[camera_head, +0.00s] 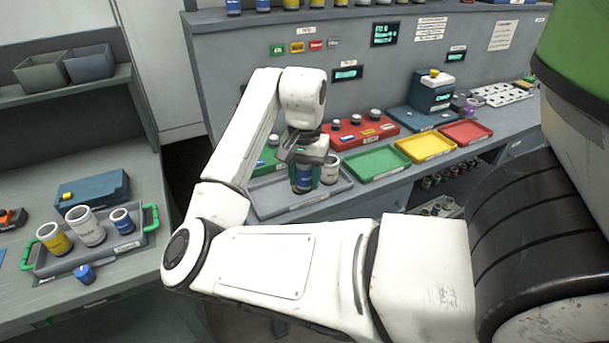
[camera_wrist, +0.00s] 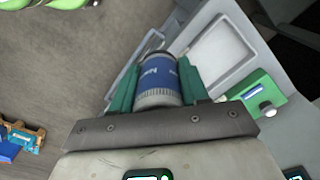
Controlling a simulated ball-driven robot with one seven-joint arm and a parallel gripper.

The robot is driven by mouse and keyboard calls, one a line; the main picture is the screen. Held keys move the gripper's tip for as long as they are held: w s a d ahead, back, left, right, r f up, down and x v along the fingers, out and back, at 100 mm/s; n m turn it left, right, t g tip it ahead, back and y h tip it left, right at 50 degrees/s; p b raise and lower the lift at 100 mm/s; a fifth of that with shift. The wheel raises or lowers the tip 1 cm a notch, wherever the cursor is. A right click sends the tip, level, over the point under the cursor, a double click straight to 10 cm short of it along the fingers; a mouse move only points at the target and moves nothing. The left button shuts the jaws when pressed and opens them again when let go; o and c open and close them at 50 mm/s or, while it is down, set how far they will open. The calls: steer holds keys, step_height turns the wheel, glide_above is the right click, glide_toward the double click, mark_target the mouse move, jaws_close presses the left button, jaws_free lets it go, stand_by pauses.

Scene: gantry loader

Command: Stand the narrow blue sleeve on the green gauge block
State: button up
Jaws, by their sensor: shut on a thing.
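My gripper (camera_head: 302,170) is shut on a blue sleeve with pale end bands (camera_head: 303,182). In the wrist view the sleeve (camera_wrist: 158,76) sits between my two green fingers. The sleeve is over the grey tray (camera_head: 268,205) on the rear counter; I cannot tell whether it touches the tray. The green gauge block (camera_head: 265,163) stands behind the tray, left of my gripper, partly hidden by my arm. In the wrist view a green block with a silver knob (camera_wrist: 259,92) shows to the right of the sleeve, apart from it.
A white sleeve (camera_head: 331,168) stands close right of my gripper. A red block (camera_head: 385,132) and green, yellow and red trays (camera_head: 378,163) lie further right. On the left bench a green-handled tray (camera_head: 110,258) holds yellow, white and blue sleeves; a blue piece (camera_head: 85,274) lies before it.

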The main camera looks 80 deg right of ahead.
steer(key=shift+r+p, duration=1.95)
steer(key=shift+p, duration=0.1)
